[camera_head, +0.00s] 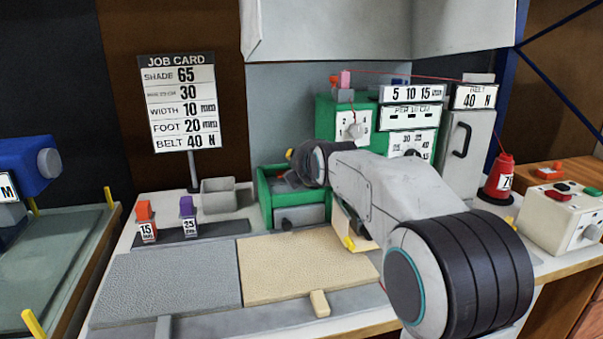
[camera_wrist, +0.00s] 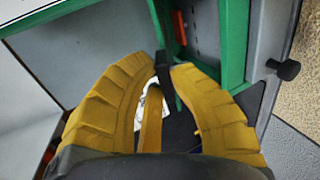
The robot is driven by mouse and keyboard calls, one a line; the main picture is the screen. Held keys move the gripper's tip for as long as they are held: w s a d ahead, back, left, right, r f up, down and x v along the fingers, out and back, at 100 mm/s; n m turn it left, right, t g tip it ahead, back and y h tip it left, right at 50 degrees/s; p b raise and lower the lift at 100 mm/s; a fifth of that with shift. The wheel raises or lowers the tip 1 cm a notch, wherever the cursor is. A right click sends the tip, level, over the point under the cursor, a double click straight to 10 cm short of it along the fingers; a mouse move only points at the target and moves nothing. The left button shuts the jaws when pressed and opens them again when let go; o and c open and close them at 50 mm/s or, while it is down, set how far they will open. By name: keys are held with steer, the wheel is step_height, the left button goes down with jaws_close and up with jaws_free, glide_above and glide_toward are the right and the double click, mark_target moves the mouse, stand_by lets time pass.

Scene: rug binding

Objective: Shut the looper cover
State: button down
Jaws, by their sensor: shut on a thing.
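The looper housing is an open green box (camera_head: 266,204) at the back of the bench, its dark inside showing. A grey panel with a black knob, which looks like the looper cover (camera_head: 309,214), is at its lower front. In the wrist view, the grey panel (camera_wrist: 262,45) and its knob (camera_wrist: 285,69) are at the right, beside the green frame (camera_wrist: 233,40). In the head view my wrist mostly hides the fingers.
Grey (camera_head: 165,285) and beige (camera_head: 295,265) carpet pieces lie in front of the box. Orange (camera_head: 145,220) and purple (camera_head: 187,207) tagged items and a grey bin (camera_head: 218,196) stand left. Green machine units (camera_head: 325,118) rise behind; a red cone (camera_head: 500,172) stands right.

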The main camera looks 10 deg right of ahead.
steer(key=b, duration=0.5)
glide_above(301, 196)
steer(key=s, duration=0.3)
step_height(301, 196, down, 4)
steer(key=shift+s+f+b, duration=0.1)
steer(key=shift+f+b, duration=1.65)
steer(key=shift+f, duration=0.55)
steer(key=c, duration=1.1)
jaws_free()
steer(key=shift+a, duration=0.1)
steer(key=shift+r, duration=0.15)
steer(key=shift+s+r, duration=0.1)
steer(key=shift+s, duration=0.15)
steer(key=v, duration=1.1)
steer(key=shift+s+r, duration=0.1)
steer(key=shift+s, duration=0.15)
